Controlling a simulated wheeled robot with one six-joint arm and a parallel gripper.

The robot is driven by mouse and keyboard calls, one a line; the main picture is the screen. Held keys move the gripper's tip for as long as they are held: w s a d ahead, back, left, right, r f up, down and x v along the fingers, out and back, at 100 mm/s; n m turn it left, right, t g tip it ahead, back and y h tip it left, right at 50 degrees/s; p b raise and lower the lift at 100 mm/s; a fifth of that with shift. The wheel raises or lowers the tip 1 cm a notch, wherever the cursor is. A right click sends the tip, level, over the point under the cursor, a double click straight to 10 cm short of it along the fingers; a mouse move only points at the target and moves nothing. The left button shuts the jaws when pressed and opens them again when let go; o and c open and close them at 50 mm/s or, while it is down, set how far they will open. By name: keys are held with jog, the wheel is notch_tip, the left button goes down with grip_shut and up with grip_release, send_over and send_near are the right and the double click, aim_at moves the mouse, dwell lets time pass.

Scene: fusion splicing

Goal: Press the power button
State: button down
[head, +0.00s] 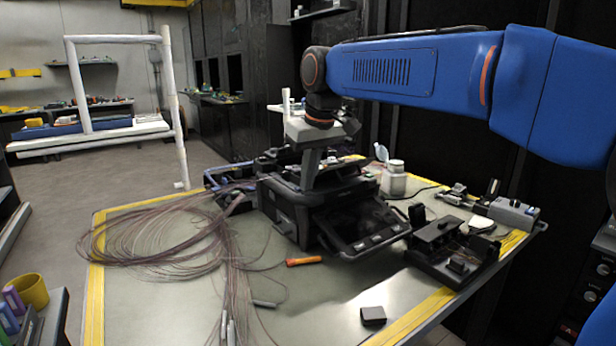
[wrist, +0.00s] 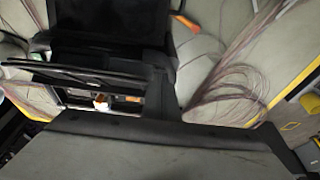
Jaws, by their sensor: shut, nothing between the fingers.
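The black fusion splicer (head: 290,212) stands on the work table, with its dark screen panel tilted out at the front. Several small pale buttons (head: 376,239) line the panel's lower edge; I cannot tell which one is the power button. My gripper (head: 310,182) points down over the top of the splicer, shut and empty. Its tips are close to the splicer's upper part, and I cannot tell whether they touch it. In the wrist view the splicer's dark screen (wrist: 112,20) is at the top, and a large grey surface covers the bottom.
A loose bundle of thin fibres (head: 150,240) spreads over the table's left side. An orange tool (head: 304,262) lies before the splicer. A black fixture (head: 452,250) and a white-capped bottle (head: 394,180) stand to the right. A small black block (head: 373,316) lies near the front edge.

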jog(key=shift+f, duration=0.1)
jog(key=shift+f, duration=0.8)
jog(key=w+a+v, duration=0.1)
jog(key=v, duration=1.3)
jog(key=shift+r, duration=0.45)
jog(key=shift+d, duration=0.1)
